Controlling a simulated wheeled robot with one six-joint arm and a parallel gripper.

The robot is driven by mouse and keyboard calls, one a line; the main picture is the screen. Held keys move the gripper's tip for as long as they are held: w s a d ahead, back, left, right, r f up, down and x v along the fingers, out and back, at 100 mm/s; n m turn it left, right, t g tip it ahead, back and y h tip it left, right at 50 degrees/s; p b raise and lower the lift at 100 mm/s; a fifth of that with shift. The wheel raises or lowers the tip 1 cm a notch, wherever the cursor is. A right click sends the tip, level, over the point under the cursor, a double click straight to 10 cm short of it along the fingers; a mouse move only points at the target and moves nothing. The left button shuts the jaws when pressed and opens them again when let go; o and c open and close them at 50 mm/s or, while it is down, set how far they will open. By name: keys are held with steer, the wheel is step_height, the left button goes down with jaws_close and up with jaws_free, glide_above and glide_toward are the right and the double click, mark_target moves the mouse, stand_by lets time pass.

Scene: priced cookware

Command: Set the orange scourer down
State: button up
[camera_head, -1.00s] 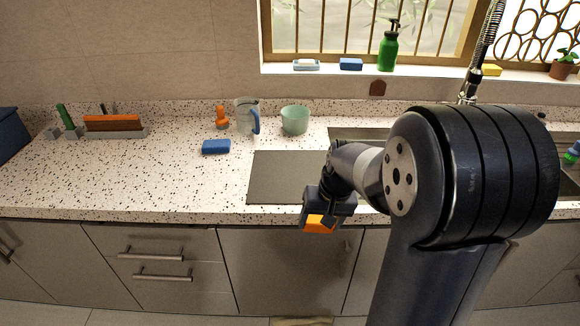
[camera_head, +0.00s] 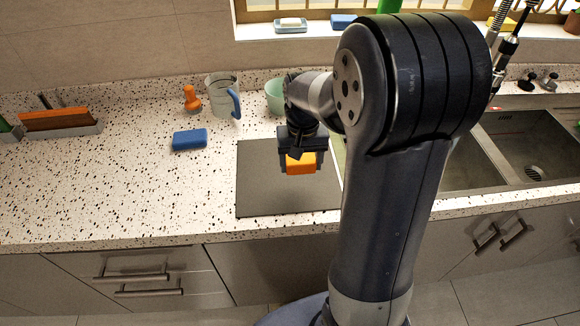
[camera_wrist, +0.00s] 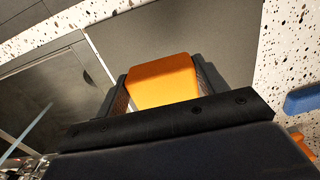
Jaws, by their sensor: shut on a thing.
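The orange scourer (camera_head: 301,164) is held between the fingers of my gripper (camera_head: 300,160), in front of the grey panel (camera_head: 265,195) set in the counter. In the wrist view the orange scourer (camera_wrist: 162,80) fills the gap between both fingers of my gripper (camera_wrist: 160,85), with the grey panel (camera_wrist: 180,30) behind it. It appears to be above the panel; the height of the gap is hard to tell.
A blue sponge (camera_head: 190,139) lies on the speckled counter (camera_head: 90,190) left of the panel. A measuring jug (camera_head: 222,95), an orange brush (camera_head: 191,98) and a green bowl (camera_head: 274,97) stand behind. A sink (camera_head: 530,150) lies at right. The left counter is mostly clear.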

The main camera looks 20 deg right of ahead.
mark_target(301, 162)
step_height(301, 162, down, 8)
steer(key=shift+s+f+p, duration=0.1)
steer(key=shift+p, duration=0.3)
steer(key=o, duration=0.9)
steer(key=shift+f, duration=0.1)
step_height(301, 162, up, 12)
steer(key=shift+r+b, duration=0.2)
steer(key=shift+b, duration=0.2)
